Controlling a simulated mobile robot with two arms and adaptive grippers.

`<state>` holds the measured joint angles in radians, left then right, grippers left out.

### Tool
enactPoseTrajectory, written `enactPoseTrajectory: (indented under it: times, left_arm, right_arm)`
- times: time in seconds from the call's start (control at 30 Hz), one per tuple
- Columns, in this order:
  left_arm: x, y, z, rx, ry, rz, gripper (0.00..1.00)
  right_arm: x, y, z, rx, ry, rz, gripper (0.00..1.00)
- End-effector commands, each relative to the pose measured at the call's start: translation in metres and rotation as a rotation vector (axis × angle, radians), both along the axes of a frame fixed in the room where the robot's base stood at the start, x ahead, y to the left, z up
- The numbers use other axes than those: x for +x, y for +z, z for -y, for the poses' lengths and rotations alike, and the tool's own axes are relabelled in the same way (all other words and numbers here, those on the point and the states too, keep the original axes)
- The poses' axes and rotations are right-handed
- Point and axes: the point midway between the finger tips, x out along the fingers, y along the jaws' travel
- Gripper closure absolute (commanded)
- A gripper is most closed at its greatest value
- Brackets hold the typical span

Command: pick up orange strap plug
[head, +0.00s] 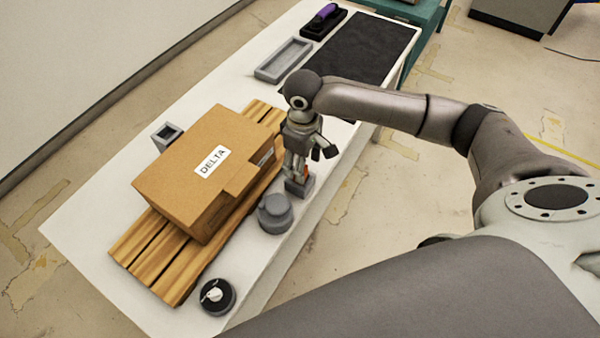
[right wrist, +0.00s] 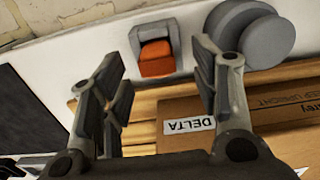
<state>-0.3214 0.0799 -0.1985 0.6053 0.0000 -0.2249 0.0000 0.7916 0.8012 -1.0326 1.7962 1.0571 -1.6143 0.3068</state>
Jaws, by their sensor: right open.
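The orange strap plug (right wrist: 156,58) sits in a small grey holder (right wrist: 149,38) near the table's edge in the right wrist view. In the head view only a sliver of the orange plug (head: 311,172) shows, and the grey holder (head: 300,187) stands below my right gripper (head: 309,158). In the right wrist view that gripper (right wrist: 160,75) is open and empty, pointing down, with the plug ahead between its fingers. The gripper hides most of the plug in the head view. My left gripper is not in view.
A cardboard box (head: 175,165) marked DELTA lies on wooden slats (head: 150,265) beside the holder. A grey round-topped object (head: 275,212) stands close by. A black round disc (head: 217,296), a grey tray (head: 284,60) and a dark mat (head: 365,48) are farther off on the white table (head: 75,225).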

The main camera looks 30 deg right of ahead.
Motion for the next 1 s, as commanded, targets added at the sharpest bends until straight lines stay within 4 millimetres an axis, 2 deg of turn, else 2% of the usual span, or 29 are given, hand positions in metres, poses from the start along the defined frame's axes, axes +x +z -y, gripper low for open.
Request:
enactPoseTrajectory:
  times: [0.13,0.3,0.4,0.53,0.7,1.0]
  left_arm:
    - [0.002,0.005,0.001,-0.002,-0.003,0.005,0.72]
    - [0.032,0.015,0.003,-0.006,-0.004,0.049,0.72]
    - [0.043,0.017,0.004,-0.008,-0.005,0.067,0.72]
    - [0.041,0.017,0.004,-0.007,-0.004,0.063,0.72]
    - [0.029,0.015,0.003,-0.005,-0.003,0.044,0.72]
    - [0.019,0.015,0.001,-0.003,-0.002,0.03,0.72]
  right_arm:
    - [0.002,-0.011,0.0,-0.001,-0.001,-0.001,0.44]
    - [0.008,-0.036,-0.001,-0.002,0.0,-0.003,0.44]
    - [0.008,-0.048,0.0,-0.001,0.0,0.0,0.44]
    - [0.008,-0.054,0.0,-0.001,0.0,0.001,0.44]
    - [0.008,-0.055,0.0,0.0,0.001,0.001,0.44]
    - [0.008,-0.054,0.0,0.0,0.001,0.001,0.81]
